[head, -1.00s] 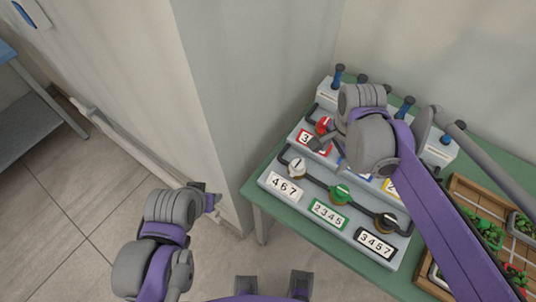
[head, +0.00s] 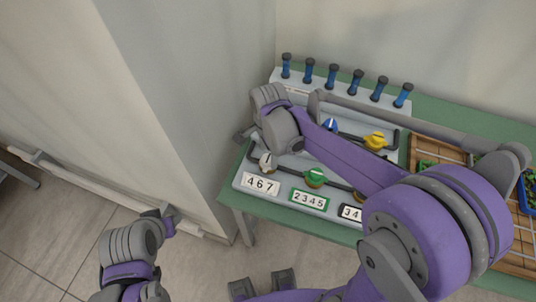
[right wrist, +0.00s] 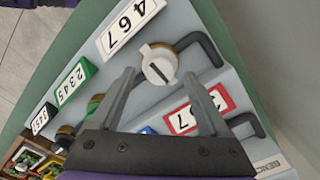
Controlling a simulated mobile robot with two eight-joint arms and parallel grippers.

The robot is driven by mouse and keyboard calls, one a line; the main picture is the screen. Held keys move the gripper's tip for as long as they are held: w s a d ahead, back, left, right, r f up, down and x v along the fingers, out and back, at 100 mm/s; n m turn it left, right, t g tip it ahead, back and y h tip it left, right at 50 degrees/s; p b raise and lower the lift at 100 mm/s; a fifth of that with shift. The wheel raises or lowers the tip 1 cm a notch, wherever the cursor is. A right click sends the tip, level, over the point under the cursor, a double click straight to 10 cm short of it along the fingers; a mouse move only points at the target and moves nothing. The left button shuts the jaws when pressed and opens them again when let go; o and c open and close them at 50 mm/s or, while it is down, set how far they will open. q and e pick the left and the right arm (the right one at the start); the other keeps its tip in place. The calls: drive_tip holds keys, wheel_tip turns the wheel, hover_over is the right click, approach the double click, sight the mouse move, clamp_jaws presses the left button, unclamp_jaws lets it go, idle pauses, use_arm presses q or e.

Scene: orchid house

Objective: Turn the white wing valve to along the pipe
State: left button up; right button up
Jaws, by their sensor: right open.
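The white wing valve (head: 267,163) sits at the left end of the front pipe on the grey panel, behind the 467 plate (head: 261,183). In the right wrist view the white valve (right wrist: 158,63) shows a dark line on its face, lying across the pipe. My right gripper (head: 241,136) is over the left end of the panel. In the right wrist view its open fingers (right wrist: 160,75) point at the valve, which appears between the fingertips; contact cannot be told. My left gripper (head: 170,215) is low at the left, away from the panel; its jaw opening is unclear.
A green valve (head: 315,177) shares the front pipe; blue (head: 330,125) and yellow (head: 376,140) valves stand behind. My right arm covers part of the panel. Several blue-handled levers (head: 356,82) line the back. Planted trays stand right on the green table (head: 431,107).

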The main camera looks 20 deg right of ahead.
drive_tip(key=shift+f, duration=0.75)
clamp_jaws()
